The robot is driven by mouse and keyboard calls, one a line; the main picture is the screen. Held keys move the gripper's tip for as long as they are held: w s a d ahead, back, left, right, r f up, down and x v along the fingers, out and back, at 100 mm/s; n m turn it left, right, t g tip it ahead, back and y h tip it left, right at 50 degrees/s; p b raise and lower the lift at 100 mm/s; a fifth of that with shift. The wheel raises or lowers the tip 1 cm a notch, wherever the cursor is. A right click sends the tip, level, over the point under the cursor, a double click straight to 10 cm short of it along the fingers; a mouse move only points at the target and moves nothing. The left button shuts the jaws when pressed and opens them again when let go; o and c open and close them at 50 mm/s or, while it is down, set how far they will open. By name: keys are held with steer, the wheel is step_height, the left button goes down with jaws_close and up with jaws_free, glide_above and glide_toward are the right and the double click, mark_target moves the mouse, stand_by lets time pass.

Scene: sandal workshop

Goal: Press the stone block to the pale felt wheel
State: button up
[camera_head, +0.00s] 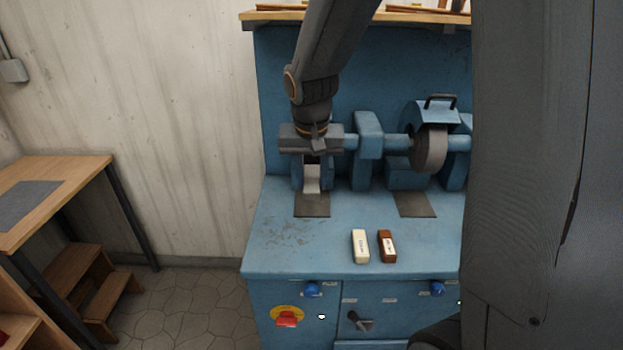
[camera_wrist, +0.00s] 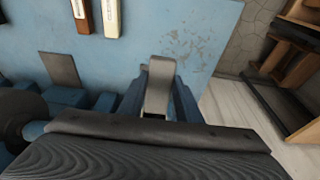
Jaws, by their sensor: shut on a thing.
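My gripper (camera_head: 316,146) is shut, low over the left end of the blue machine's shaft. The block in its jaws is hidden or too dark to tell from the gripper in either view. Just below is a pale grey curved piece (camera_head: 312,178) between blue supports, also in the wrist view (camera_wrist: 159,88). I cannot tell whether it is the felt wheel or part of its housing. My gripper hides the area above it, so contact with a wheel cannot be told. A cream block (camera_head: 360,246) and a brown block (camera_head: 387,246) lie on the blue bench top.
A grey wheel (camera_head: 430,148) under a blue hood (camera_head: 432,113) stands to the right on the shaft. Dark plates (camera_head: 312,205) lie on the blue bench (camera_head: 270,250). A wooden shelf edge (camera_head: 265,15) runs above. A wooden table (camera_head: 75,170) and steps (camera_head: 75,270) stand left.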

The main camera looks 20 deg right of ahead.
steer(key=shift+w+d+r, duration=0.15)
steer(key=shift+w+r, duration=0.05)
steer(key=shift+w, duration=0.35)
stand_by(0.6)
steer(key=shift+w+p, duration=0.1)
steer(key=shift+p, duration=0.2)
stand_by(0.6)
steer(key=shift+p, duration=0.3)
stand_by(0.8)
stand_by(0.7)
steer(key=shift+p, duration=0.3)
steer(key=s+a+f, duration=0.1)
steer(key=s+a, duration=0.1)
steer(key=s, duration=0.4)
steer(key=shift+s+f, duration=0.35)
stand_by(0.6)
